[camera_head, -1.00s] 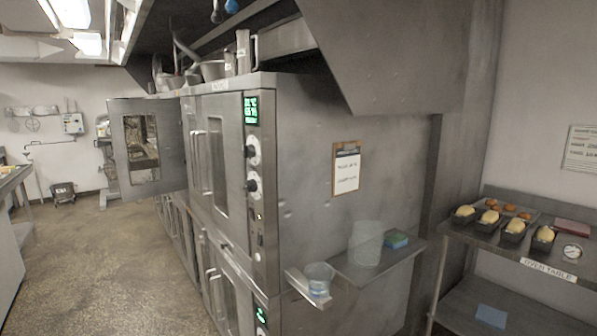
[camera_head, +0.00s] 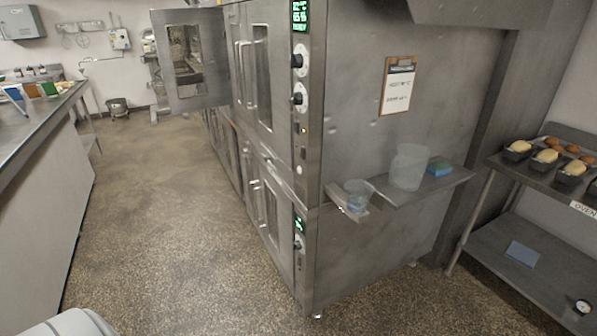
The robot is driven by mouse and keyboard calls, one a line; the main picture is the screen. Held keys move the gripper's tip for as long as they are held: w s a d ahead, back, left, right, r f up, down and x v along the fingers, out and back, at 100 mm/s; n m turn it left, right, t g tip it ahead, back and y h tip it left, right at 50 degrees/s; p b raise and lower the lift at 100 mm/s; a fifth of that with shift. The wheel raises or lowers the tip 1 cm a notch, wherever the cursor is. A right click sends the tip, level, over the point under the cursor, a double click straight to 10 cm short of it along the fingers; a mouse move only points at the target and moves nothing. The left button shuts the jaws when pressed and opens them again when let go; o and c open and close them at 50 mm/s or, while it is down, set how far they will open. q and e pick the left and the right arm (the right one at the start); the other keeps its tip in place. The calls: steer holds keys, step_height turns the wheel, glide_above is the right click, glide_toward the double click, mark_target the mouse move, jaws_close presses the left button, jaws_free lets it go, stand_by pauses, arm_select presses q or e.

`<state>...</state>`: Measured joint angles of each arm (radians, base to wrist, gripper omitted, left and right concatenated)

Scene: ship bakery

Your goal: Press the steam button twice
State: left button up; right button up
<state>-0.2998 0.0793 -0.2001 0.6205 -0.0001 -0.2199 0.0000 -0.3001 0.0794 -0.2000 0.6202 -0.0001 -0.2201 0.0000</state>
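A stacked steel oven (camera_head: 268,100) stands at the centre, with a narrow control strip on its near front edge. The upper strip has a green display (camera_head: 300,16), two black knobs (camera_head: 297,61) and small controls below them. A small pale round button (camera_head: 299,169) sits low on this strip; I cannot read any label, so I cannot tell whether it is the steam button. The lower oven has its own green display (camera_head: 299,224) and a knob (camera_head: 297,244). Neither of my grippers is in view.
A rack table (camera_head: 515,180) with loaf tins stands right. An oven door (camera_head: 190,60) is open farther back. Floor at left is clear.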

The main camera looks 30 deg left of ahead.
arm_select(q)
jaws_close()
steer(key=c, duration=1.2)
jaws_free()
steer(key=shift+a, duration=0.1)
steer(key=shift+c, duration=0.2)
